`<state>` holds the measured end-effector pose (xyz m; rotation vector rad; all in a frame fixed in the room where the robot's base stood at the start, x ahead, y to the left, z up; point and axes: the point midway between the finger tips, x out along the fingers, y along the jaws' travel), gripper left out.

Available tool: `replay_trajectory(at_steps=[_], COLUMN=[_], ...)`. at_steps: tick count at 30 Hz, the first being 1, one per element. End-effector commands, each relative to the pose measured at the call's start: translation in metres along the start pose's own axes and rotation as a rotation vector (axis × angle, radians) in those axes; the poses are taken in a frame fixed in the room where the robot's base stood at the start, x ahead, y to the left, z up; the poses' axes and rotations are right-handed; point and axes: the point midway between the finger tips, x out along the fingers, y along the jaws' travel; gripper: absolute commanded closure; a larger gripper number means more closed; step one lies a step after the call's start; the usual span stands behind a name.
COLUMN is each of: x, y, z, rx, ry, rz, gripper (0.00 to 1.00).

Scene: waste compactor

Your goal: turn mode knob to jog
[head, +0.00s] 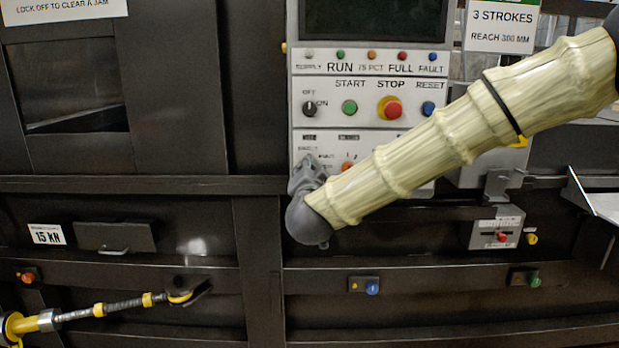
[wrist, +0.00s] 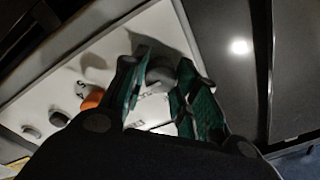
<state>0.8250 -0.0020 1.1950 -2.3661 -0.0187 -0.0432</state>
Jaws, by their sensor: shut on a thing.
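The mode knob (wrist: 160,77) is a dark round knob on the pale control panel (head: 300,95). In the wrist view it sits between the two green-padded fingers of my gripper (wrist: 164,68), which is shut on it. In the head view my gripper (head: 310,167) is at the lower left of the panel and covers the knob. Small labels show around it there, partly hidden and too small to read surely. The knob's pointer is hidden, so its setting cannot be told.
An orange button (wrist: 93,99) is beside the knob. Above are the OFF/ON switch (head: 309,108), a green START button (head: 349,107), a red STOP button (head: 389,107) and a blue RESET button (head: 428,108). My arm crosses the panel's lower right.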

Motion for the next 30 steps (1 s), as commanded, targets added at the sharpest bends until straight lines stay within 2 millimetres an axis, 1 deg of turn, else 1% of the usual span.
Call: replay_trajectory(at_steps=[16, 17, 18, 20, 21, 30], x=[0.0007, 0.0007, 0.0007, 0.0006, 0.0005, -0.0006], y=[-0.0002, -0.0002, -0.0002, -0.0003, -0.0003, -0.0007], z=[-0.0021, -0.0021, -0.002, -0.0017, -0.0014, -0.0001], rx=[0.027, 0.027, 0.027, 0.027, 0.026, 0.026], ry=[0.005, 0.005, 0.004, 0.004, 0.003, 0.001], rz=[0.001, 0.001, 0.001, 0.001, 0.001, 0.0], gripper=[0.95, 0.69, 0.62, 0.51, 0.49, 0.49])
